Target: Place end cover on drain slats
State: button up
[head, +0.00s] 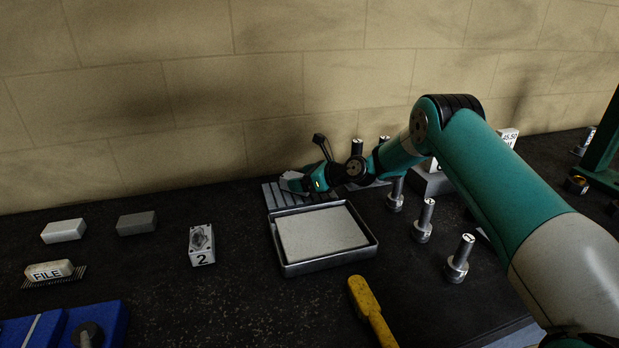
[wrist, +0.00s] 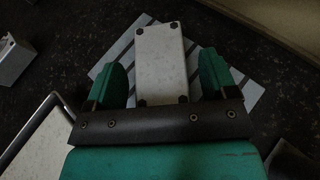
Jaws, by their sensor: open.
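The end cover (wrist: 163,60) is a light grey rectangular block with dark bolts at its corners. In the wrist view it lies over the drain slats (wrist: 215,40), a light plate with dark diagonal slots. My gripper (wrist: 168,70) is open, with one green finger on each side of the end cover and a visible gap at both sides. Whether the cover rests flat on the slats is hard to tell from above. In the head view the drain slats (head: 272,192) are at the back by the wall, and my gripper (head: 296,183) is low over them, hiding most of the cover.
A metal tray (head: 287,270) with a pale pad stands just in front of the slats. A block marked 2 (head: 201,246) is to the left. Several upright metal pins (head: 424,220) stand to the right, under my arm. A yellow handle (head: 368,308) lies in front.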

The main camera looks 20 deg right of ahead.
jog(key=shift+s+d+r, duration=0.2)
jog(key=shift+s+d, duration=0.05)
jog(key=shift+d, duration=0.05)
jog(key=b+v, duration=0.3)
jog(key=v, duration=0.8)
jog(key=s+a+r+n+g+h, duration=0.1)
jog(key=s+a+r+n+g, duration=0.2)
jog(key=s+a+r+n, duration=0.5)
jog(key=s+a+r+n+g, duration=0.3)
jog(key=s+a+n, duration=0.3)
jog(key=s+n, duration=0.4)
jog(key=s+r+n+g+h, duration=0.1)
jog(key=s+n+g+h, duration=0.2)
jog(key=s+n, duration=1.3)
jog(key=s+h, duration=0.1)
jog(key=s, duration=0.7)
jog(key=shift+d+r+g, duration=0.3)
